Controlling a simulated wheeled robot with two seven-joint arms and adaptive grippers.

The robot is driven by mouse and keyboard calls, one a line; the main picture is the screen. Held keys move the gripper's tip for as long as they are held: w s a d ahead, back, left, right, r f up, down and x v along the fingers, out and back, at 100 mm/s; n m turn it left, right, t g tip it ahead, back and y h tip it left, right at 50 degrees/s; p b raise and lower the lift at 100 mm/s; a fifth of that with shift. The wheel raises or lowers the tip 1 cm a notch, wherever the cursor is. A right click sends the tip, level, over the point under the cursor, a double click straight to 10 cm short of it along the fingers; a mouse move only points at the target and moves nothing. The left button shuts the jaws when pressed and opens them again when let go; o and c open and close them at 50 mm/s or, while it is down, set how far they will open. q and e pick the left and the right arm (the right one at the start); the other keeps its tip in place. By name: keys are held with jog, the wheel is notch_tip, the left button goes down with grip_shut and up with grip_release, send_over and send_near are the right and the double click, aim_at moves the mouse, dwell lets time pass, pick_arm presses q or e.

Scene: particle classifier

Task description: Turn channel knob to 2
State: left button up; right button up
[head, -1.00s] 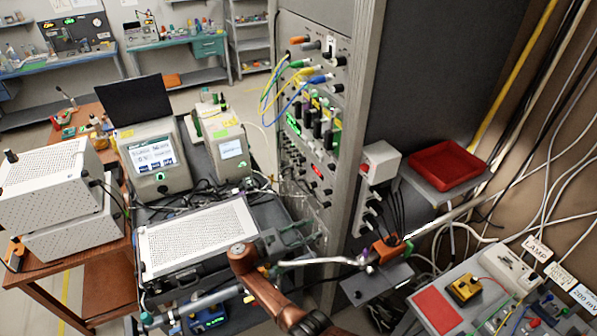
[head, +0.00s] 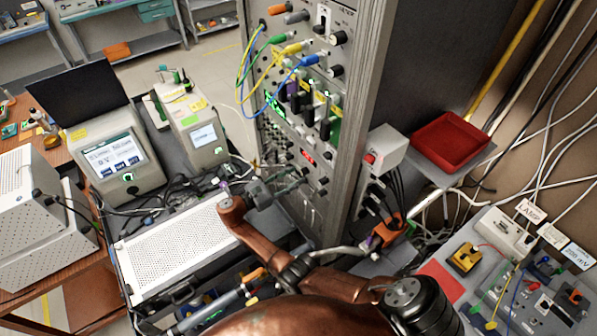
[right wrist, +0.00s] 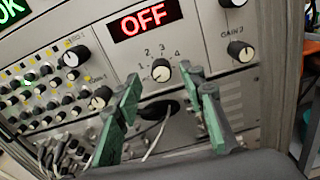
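The channel knob (right wrist: 161,71) is a round knob with a pale face, ringed by the numbers 1 to 4, under a red OFF display (right wrist: 145,19) in the right wrist view. I cannot tell surely which number it points to. My right gripper (right wrist: 166,88) has its two green fingers apart and empty, below and either side of the knob, with no visible contact. In the head view my right gripper (head: 287,189) is in front of the lower rack panel, near the small red display (head: 308,156). My left gripper is not in view.
The rack (head: 300,110) has plugged cables and several other knobs, including one at left (right wrist: 100,97) and GAIN 2 (right wrist: 240,51). A red tray (head: 450,143) is right of the rack.

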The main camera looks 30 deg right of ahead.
aim_at(304, 172)
jog(key=d, duration=0.2)
jog(key=shift+d, duration=0.4)
jog(key=c, duration=0.6)
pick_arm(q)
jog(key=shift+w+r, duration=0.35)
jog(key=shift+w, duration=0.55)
pick_arm(e)
grip_shut()
